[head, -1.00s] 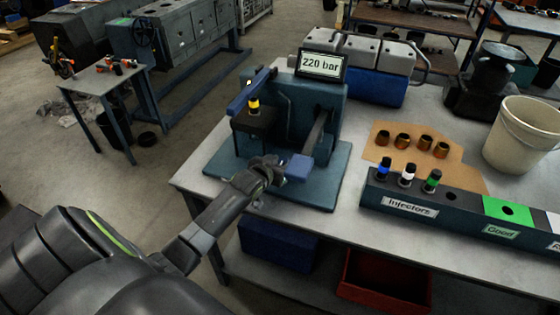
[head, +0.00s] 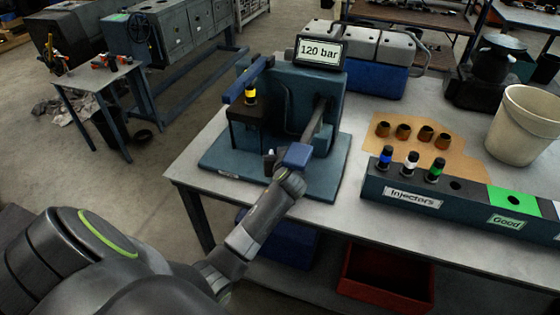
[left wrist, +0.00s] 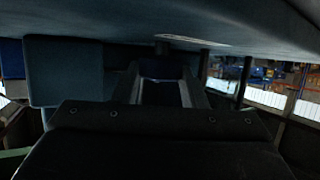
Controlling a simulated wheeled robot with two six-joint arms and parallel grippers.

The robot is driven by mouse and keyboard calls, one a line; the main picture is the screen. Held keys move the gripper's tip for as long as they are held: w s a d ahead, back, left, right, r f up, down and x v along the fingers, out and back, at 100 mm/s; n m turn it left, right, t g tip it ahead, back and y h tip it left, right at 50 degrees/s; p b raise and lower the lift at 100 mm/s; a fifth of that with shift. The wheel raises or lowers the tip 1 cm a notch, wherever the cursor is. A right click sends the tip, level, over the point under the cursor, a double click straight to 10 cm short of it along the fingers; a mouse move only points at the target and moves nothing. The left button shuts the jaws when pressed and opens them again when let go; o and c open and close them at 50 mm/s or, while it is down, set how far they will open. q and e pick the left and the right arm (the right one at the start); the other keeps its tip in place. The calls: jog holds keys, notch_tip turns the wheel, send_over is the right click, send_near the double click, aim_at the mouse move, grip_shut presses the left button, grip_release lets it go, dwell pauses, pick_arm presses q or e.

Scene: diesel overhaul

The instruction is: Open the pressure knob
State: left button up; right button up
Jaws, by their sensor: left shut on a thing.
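The blue-green injector test stand (head: 325,115) is on the grey workbench. Its display (head: 319,53) reads 120 bar. My left gripper (head: 272,158) is low at the stand's front, beside and below the blue lever handle (head: 297,155). It is shut on what appears to be the pressure knob, largely hidden by the gripper in the head view. The left wrist view shows a dark piece between the two fingers (left wrist: 163,92), too dim for detail. A yellow-banded injector (head: 250,95) stands upright in the stand under a blue clamp arm (head: 248,79). My right gripper is not in view.
A rack labelled Injectors (head: 410,197) holds blue-, white- and green-banded injectors, with a green Good section (head: 513,205) beside it. Several brass-coloured parts lie on brown paper (head: 455,150). A white bucket (head: 525,125) stands at the right. A red bin (head: 385,280) is below the bench.

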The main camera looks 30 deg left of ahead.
pick_arm(q)
jog(key=shift+w+d+n+g+y+b, duration=0.1)
jog(key=shift+n+g+y+b, duration=0.5)
jog(key=shift+n, duration=0.1)
jog(key=o, duration=1)
